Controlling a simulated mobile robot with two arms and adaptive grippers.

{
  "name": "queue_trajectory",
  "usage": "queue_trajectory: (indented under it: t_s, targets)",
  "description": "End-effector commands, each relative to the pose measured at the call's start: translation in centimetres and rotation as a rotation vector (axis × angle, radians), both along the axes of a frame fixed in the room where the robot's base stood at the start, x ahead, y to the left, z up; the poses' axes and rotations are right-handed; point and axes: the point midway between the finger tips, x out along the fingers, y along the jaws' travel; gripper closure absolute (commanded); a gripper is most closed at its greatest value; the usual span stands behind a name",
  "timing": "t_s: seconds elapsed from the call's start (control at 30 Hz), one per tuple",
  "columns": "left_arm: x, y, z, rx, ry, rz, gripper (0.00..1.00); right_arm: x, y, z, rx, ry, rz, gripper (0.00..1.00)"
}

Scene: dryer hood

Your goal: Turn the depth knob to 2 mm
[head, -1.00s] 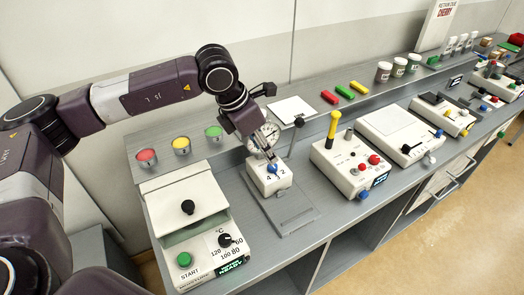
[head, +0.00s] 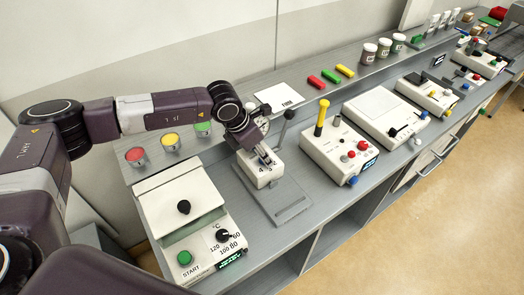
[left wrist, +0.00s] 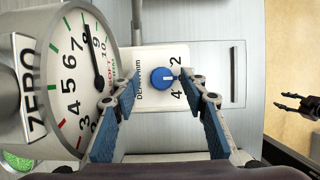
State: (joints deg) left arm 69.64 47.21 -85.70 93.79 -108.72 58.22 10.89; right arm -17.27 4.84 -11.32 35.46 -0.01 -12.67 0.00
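The blue depth knob (left wrist: 162,78) sits on a white panel lettered "DEPTH mm" (left wrist: 138,85) in the left wrist view. Its white pointer line points to the right of that picture, towards the side with the numerals 4 and 2. My left gripper (left wrist: 161,75) is open, with one fingertip on either side of the knob; I cannot tell whether they touch it. In the head view the left gripper (head: 268,160) is over the white gauge unit (head: 265,180) and hides the knob. My right gripper (left wrist: 290,102) appears at the right edge of the wrist view, open and empty.
A round dial gauge (left wrist: 75,80) stands close beside the left finger. A black-knobbed lever (head: 289,115) rises behind the unit. A white heater box (head: 180,205) is at left, and a box with a yellow lever (head: 320,118) at right.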

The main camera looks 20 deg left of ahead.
Motion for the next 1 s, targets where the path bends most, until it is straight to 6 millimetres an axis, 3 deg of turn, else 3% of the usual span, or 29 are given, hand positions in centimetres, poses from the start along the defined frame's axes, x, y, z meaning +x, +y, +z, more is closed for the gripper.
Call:
queue_trajectory:
  t_s: [0.13,0.37,0.73,1.0]
  targets:
    - [0.2,-0.2,-0.5,0.000,-0.002,-0.001,0.60,0.4,1.2,0.2,0.014,-0.006,-0.003,0.60]
    - [0.2,-0.2,-0.6,0.000,-0.002,-0.001,0.60,0.3,1.2,0.2,0.014,-0.006,-0.001,0.60]
    - [0.2,-0.1,-0.6,0.000,-0.002,-0.001,1.00,0.3,0.4,0.2,0.005,-0.005,0.002,0.60]
    - [0.2,-0.2,-0.7,0.000,-0.004,0.024,1.00,0.3,0.2,-0.4,0.003,-0.004,0.002,0.60]
